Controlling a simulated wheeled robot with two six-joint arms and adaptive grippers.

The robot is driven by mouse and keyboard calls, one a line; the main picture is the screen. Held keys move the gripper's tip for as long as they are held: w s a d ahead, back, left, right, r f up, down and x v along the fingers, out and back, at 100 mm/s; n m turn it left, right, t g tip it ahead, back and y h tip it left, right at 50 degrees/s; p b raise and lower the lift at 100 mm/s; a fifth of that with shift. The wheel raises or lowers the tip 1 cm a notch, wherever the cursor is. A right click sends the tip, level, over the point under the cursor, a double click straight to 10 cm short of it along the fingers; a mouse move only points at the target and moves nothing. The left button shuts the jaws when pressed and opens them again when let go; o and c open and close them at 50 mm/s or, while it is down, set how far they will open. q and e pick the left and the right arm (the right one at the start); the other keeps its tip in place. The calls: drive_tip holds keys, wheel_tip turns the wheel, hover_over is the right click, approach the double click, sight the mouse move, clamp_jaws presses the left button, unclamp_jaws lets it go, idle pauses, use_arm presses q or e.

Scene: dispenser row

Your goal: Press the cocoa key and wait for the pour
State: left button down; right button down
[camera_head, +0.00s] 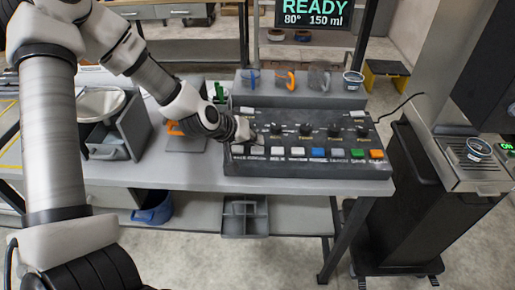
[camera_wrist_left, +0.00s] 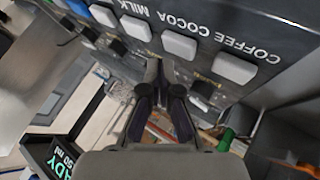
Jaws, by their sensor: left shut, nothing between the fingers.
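The dark key panel (camera_head: 300,128) stands on the bench with a row of coloured keys along its front. My left gripper (camera_head: 250,137) is at the panel's left end, shut and empty. In the left wrist view its fingertips (camera_wrist_left: 161,68) are close to the cocoa key; I cannot tell whether they touch it. The display (camera_head: 312,13) reads READY, 80°, 150 ml. My right gripper is out of view.
A grey bin (camera_head: 118,140) stands on the bench at left. At right, a machine has another cup (camera_head: 479,149) on its tray. A grey caddy (camera_head: 245,216) is on the lower shelf.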

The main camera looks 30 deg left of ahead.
sight(256, 149)
use_arm(q)
drive_tip(key=shift+f+b, duration=0.3)
drive_tip(key=shift+f, duration=0.1)
drive_tip(key=shift+f+b, duration=0.45)
drive_tip(key=shift+f, duration=0.05)
idle(0.6)
drive_tip(key=shift+r, duration=0.1)
drive_tip(key=shift+r+p, duration=0.85)
drive_tip(key=shift+p, duration=0.05)
wheel_tip(256, 149, up, 5)
drive_tip(key=p, duration=0.5)
